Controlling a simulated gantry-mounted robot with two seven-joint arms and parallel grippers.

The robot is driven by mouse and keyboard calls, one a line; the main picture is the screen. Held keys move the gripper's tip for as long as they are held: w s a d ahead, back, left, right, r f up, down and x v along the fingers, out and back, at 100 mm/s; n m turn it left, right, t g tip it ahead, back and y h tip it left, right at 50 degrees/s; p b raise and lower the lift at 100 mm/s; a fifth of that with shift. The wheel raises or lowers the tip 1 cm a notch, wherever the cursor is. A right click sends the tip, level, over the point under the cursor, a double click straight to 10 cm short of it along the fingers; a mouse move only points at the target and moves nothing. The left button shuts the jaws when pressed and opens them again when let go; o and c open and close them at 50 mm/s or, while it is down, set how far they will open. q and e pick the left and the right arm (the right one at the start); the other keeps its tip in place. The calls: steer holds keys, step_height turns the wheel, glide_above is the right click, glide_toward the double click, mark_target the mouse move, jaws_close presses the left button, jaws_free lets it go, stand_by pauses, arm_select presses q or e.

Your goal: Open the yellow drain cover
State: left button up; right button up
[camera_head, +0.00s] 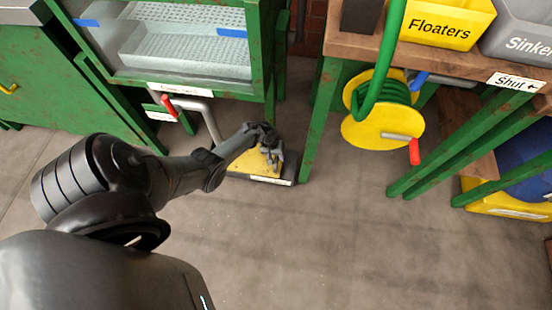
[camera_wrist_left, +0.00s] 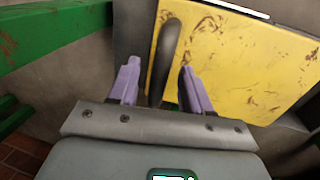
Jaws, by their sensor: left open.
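The yellow drain cover (camera_head: 262,163) lies on the floor in a dark frame, below the green washing tank. It also fills much of the left wrist view (camera_wrist_left: 240,65), with scuffs on its face. A dark upright handle (camera_wrist_left: 165,52) stands at the cover's edge. My left gripper (camera_head: 272,145) is over the cover in the head view. In the left wrist view its two purple fingers (camera_wrist_left: 158,82) are open, one on each side of the handle. I cannot tell whether they touch it. The gripper hides part of the cover in the head view. My right gripper is not in view.
A green table leg (camera_head: 318,120) stands just right of the cover. A grey drain pipe with a red-handled valve (camera_head: 169,104) is to its left. A yellow hose reel (camera_head: 383,110) hangs under the workbench. The floor in front is clear.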

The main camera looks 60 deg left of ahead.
arm_select(q)
steer(key=shift+s+f, duration=0.1)
steer(key=shift+f, duration=0.25)
steer(key=shift+c, duration=0.4)
jaws_close()
steer(key=shift+d, duration=0.1)
